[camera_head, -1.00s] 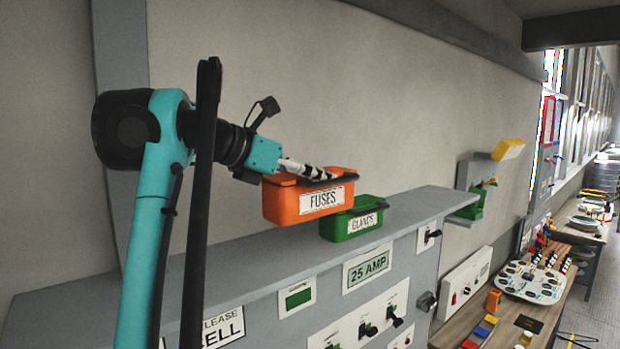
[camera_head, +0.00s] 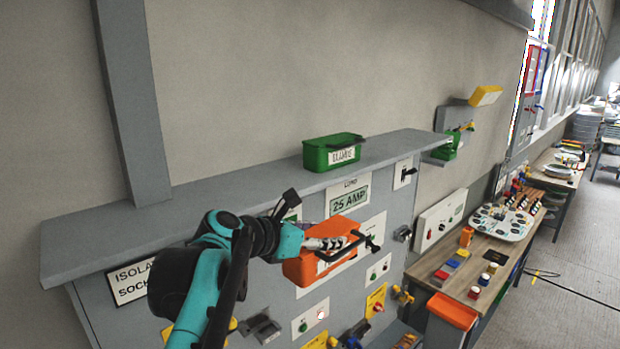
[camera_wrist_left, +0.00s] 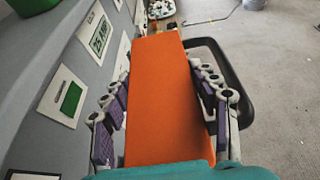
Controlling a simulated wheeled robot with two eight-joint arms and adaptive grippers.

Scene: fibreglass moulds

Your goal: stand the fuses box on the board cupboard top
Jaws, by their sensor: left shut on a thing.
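The orange fuses box (camera_head: 312,265) is held in front of the board cupboard's face, lower in the picture than the cupboard top (camera_head: 232,187). Its lettering is not readable now. My left gripper (camera_head: 330,243) is shut on it. In the left wrist view the box (camera_wrist_left: 158,95) fills the space between the two sets of finger pads, and a dark handle loop shows at its right. My right gripper is not in view.
A green glands box (camera_head: 333,152) stands on the cupboard top toward its right part. The top left of it is bare. Switches and labels stick out from the cupboard face. A workbench (camera_head: 490,282) with several small items stands to the right.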

